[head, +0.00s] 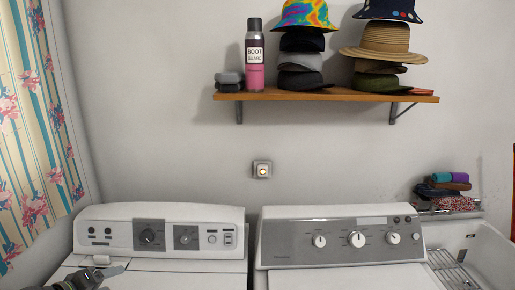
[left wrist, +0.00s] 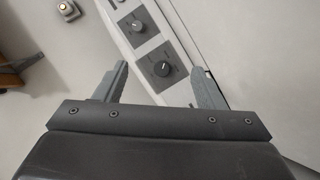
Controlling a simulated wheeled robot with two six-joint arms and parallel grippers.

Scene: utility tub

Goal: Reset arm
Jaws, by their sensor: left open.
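My left gripper (head: 106,268) shows at the lower left of the head view, low in front of the control panel of the left white machine (head: 160,229). In the left wrist view my left gripper (left wrist: 160,88) has its two fingers wide apart with nothing between them. Beyond the fingers, the panel with its dark knobs (left wrist: 162,68) runs at a slant. My right arm and gripper are in neither view.
A second white machine (head: 339,238) stands to the right, with a utility tub (head: 485,242) beyond it. Folded cloths (head: 445,192) lie at the tub's back. A wooden shelf (head: 325,95) holds a spray can (head: 254,60) and stacked hats. A patterned curtain (head: 35,130) hangs at left.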

